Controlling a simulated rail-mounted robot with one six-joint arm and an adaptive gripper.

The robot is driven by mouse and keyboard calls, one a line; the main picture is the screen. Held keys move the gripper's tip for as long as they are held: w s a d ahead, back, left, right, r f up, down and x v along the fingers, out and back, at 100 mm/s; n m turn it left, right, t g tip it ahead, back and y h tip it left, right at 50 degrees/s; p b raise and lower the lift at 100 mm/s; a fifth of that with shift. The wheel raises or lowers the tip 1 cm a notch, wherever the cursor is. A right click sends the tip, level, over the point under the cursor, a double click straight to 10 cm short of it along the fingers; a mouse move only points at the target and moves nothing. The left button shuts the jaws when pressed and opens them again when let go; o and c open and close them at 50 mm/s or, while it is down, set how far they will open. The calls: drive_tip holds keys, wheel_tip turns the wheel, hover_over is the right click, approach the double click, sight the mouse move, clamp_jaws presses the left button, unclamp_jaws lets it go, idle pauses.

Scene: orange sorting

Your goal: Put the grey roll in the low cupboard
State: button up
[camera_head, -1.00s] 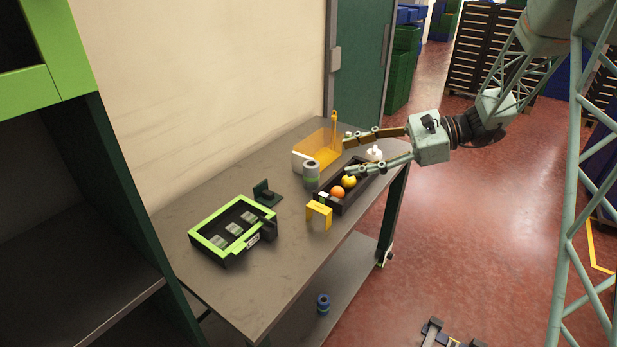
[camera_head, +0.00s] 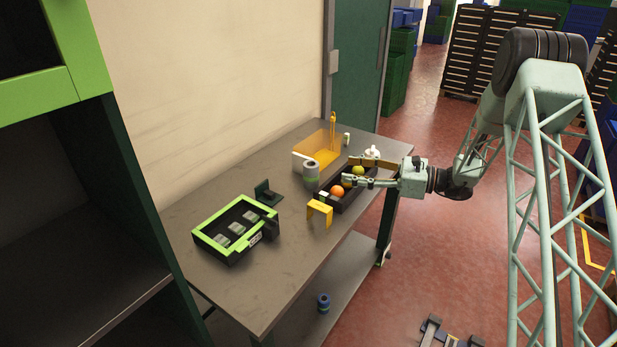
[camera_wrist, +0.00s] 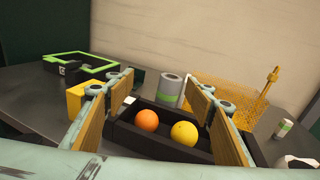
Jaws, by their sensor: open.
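The grey roll (camera_head: 311,175) stands upright on the workbench, beside the left end of the black tray. It also shows in the wrist view (camera_wrist: 170,89), beyond the tray, between my fingertips in the picture. My gripper (camera_head: 347,170) is open, its fingers above the tray and pointing toward the roll without touching it. Nothing is held. At the left of the head view is a dark cabinet with a green-framed upper part; its open lower compartment (camera_head: 70,265) may be the low cupboard, but I cannot tell for certain.
The black tray (camera_wrist: 120,135) holds an orange (camera_wrist: 147,120) and a yellow fruit (camera_wrist: 184,132). A yellow mesh bin (camera_head: 322,150), yellow bracket (camera_head: 319,210) and green-rimmed box (camera_head: 213,242) surround the roll. A blue roll (camera_head: 323,302) stands on the lower shelf. The bench's front is clear.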

drive_tip(key=shift+m+t+y, duration=0.3)
drive_tip(key=shift+m+t, duration=0.4)
drive_tip(key=shift+m, duration=0.2)
drive_tip(key=shift+w+d+f, duration=0.15)
drive_tip(key=shift+w+f, duration=0.25)
drive_tip(key=shift+f, duration=0.35)
drive_tip(key=shift+w+d+f, duration=0.2)
drive_tip(key=shift+w+f, duration=0.25)
drive_tip(key=shift+f, duration=0.35)
drive_tip(key=shift+w+d+f, duration=0.15)
drive_tip(key=shift+w+f, duration=0.25)
drive_tip(key=shift+f, duration=0.35)
drive_tip(key=shift+a, duration=0.1)
approach(318, 168)
drive_tip(key=shift+w+f+b+x, duration=0.15)
drive_tip(key=shift+w+b+x, duration=0.05)
drive_tip(key=shift+x, duration=1.05)
drive_tip(key=shift+w+f+b+x, duration=0.15)
drive_tip(key=shift+w+b+x, duration=0.05)
drive_tip(key=shift+x, duration=1.05)
drive_tip(key=shift+b+x, duration=0.55)
drive_tip(key=shift+x, duration=1.95)
drive_tip(key=shift+s, duration=0.1)
drive_tip(key=c, duration=1)
